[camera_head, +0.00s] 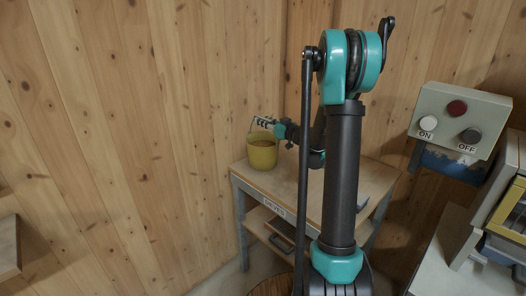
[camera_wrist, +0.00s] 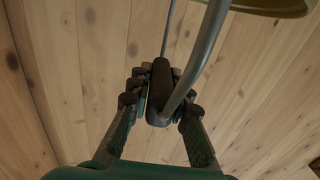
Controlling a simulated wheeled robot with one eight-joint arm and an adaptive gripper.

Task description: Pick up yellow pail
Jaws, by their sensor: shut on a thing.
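The yellow pail (camera_head: 262,154) is upright at the back left corner of the small wooden-topped table (camera_head: 285,185) in the head view. I cannot tell whether its base touches the tabletop. My gripper (camera_head: 265,123) is just above the pail's rim, at its handle. In the wrist view my gripper (camera_wrist: 160,95) has its two fingers closed on either side of the dark grip of the metal bail handle (camera_wrist: 207,45). Part of the pail's rim (camera_wrist: 278,8) shows at the top right there. The rest of the pail is out of that view.
Wooden plank walls (camera_head: 120,120) stand close behind and left of the table. A control box (camera_head: 458,122) with ON and OFF buttons is at the right, above a grey machine (camera_head: 455,235). A shelf edge (camera_head: 8,245) shows at far left. My arm hides part of the tabletop.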

